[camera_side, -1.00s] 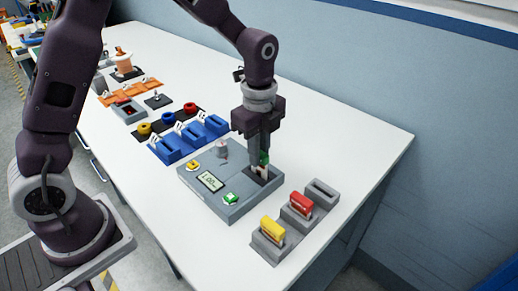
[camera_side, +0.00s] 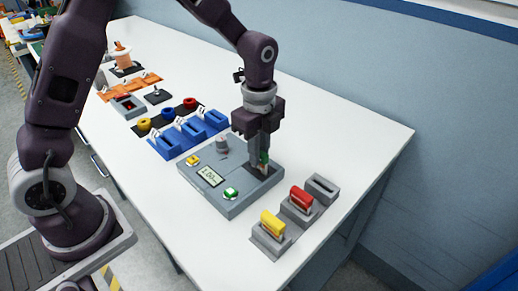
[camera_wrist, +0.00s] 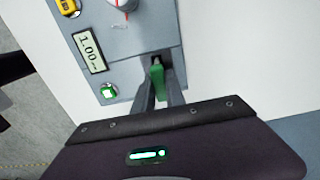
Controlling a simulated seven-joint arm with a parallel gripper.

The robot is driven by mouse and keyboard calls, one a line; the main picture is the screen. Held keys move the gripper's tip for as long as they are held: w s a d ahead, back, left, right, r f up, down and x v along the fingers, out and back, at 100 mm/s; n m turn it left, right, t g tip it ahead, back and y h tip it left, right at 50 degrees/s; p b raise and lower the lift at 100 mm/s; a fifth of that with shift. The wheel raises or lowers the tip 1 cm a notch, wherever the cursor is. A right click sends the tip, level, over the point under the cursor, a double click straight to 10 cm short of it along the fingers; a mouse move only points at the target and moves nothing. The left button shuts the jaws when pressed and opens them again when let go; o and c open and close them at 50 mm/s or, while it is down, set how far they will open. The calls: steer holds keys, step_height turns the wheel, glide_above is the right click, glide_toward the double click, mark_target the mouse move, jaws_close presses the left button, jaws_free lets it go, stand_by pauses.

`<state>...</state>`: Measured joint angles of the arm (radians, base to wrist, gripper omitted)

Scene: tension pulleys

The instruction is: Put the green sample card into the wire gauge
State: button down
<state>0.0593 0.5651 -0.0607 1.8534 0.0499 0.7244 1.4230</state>
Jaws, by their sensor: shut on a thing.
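The green sample card (camera_wrist: 157,82) is between my gripper's fingertips (camera_wrist: 160,88), and my gripper is shut on it. In the side view the card (camera_side: 264,157) shows as a small green patch between the fingers of my gripper (camera_side: 261,170). The wire gauge (camera_side: 217,203) is a grey box with a display reading 1.00, a yellow button, a green button and a knob. My gripper is over the dark recess at the gauge's right end. In the wrist view the card's far end meets the dark slot of the gauge (camera_wrist: 123,50); how deep it sits is hidden.
Grey holders with a yellow card (camera_side: 272,224) and a red card (camera_side: 301,198) stand at the right, beside an empty grey holder (camera_side: 322,187). Blue holders (camera_side: 190,134) and several coloured spools are behind the gauge.

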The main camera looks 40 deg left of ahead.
steer(key=shift+f, duration=0.4)
steer(key=c, duration=1.3)
jaws_free()
steer(key=shift+o, duration=0.2)
steer(key=shift+o, duration=1.3)
steer(key=shift+r, duration=4)
